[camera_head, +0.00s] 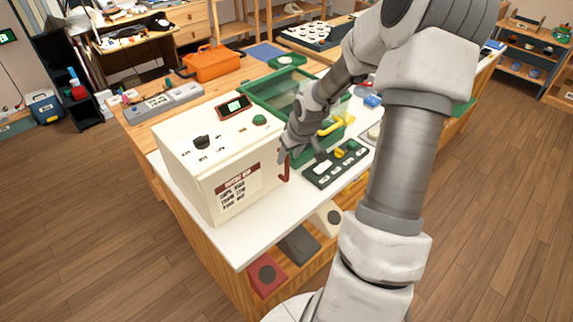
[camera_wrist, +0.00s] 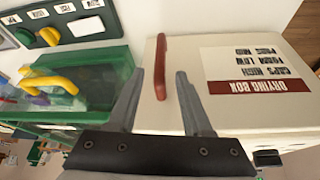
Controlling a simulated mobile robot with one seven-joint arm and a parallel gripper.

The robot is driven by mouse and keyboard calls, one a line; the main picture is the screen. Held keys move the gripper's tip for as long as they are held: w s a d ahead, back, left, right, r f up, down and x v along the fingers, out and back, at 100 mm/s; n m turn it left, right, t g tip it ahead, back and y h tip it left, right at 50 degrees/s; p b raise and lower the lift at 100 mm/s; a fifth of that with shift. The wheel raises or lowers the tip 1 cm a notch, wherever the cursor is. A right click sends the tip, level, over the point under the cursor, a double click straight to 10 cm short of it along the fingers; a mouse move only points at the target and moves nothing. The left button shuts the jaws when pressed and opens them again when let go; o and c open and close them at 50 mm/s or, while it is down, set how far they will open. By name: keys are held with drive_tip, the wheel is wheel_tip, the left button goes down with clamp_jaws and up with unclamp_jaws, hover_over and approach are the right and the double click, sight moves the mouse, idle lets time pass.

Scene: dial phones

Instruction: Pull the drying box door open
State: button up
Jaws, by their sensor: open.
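The drying box (camera_head: 205,160) is a cream box on the white worktop, with a dial and a small display on top. Its labelled front also shows in the wrist view (camera_wrist: 275,105), upside down, and the door looks shut. The red handle (camera_wrist: 160,67) is a vertical bar at one side of the door; it also shows in the head view (camera_head: 285,167). My gripper (camera_wrist: 154,85) is open, with one finger on each side of the handle's near end. I cannot tell whether either finger touches the handle. In the head view my gripper (camera_head: 284,156) is partly hidden by the wrist.
A green bin (camera_wrist: 95,80) with a yellow item (camera_wrist: 48,82) stands beside the box. A dark tray with small parts (camera_head: 337,163) lies on the worktop right of the handle. The worktop (camera_head: 240,240) before the box is clear.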

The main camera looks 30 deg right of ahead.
drive_tip(key=shift+x, duration=2.15)
drive_tip(key=shift+c, duration=0.3)
clamp_jaws()
